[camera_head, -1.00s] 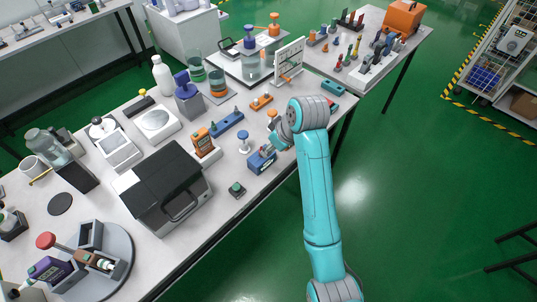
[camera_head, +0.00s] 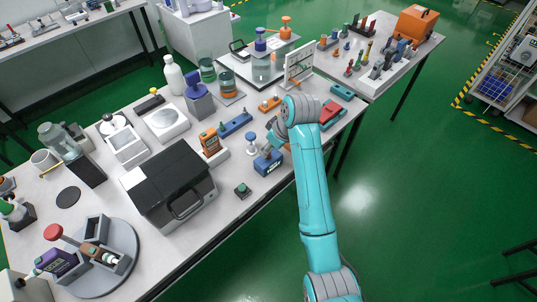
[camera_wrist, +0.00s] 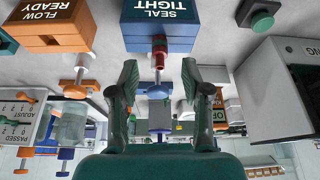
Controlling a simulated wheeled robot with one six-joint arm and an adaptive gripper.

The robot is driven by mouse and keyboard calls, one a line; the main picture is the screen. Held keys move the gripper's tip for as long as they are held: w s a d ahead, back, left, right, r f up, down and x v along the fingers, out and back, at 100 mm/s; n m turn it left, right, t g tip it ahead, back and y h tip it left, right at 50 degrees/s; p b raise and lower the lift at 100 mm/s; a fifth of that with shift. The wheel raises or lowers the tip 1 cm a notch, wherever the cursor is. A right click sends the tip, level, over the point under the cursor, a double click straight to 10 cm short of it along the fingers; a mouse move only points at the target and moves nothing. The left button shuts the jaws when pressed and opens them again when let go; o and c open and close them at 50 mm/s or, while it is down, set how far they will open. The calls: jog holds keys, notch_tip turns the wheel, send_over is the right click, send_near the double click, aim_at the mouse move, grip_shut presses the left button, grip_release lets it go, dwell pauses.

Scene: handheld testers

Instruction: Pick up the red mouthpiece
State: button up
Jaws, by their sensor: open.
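A small red mouthpiece (camera_wrist: 159,58) shows in the wrist view, on the near face of a blue box labelled SEAL TIGHT (camera_wrist: 160,28). That box also shows in the head view (camera_head: 268,163). My gripper (camera_wrist: 160,78) is open, one finger on each side of the line to the red mouthpiece. The red piece appears at or just beyond the fingertips, with no visible contact. A blue-capped post (camera_wrist: 158,92) appears between the fingers, but its depth is unclear. In the head view my arm largely hides my gripper (camera_head: 274,138), and I cannot make out the mouthpiece there.
An orange FLOW READY tester (camera_wrist: 48,22) stands to one side. A black-lidded case (camera_head: 168,185) and a green button box (camera_head: 242,189) sit near the table's front edge. A red and teal item (camera_head: 330,113) lies beyond my arm. Green floor (camera_head: 400,210) is open at right.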

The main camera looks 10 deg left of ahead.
jog(key=shift+x, duration=1.5)
jog(key=c, duration=0.8)
jog(key=shift+c, duration=0.3)
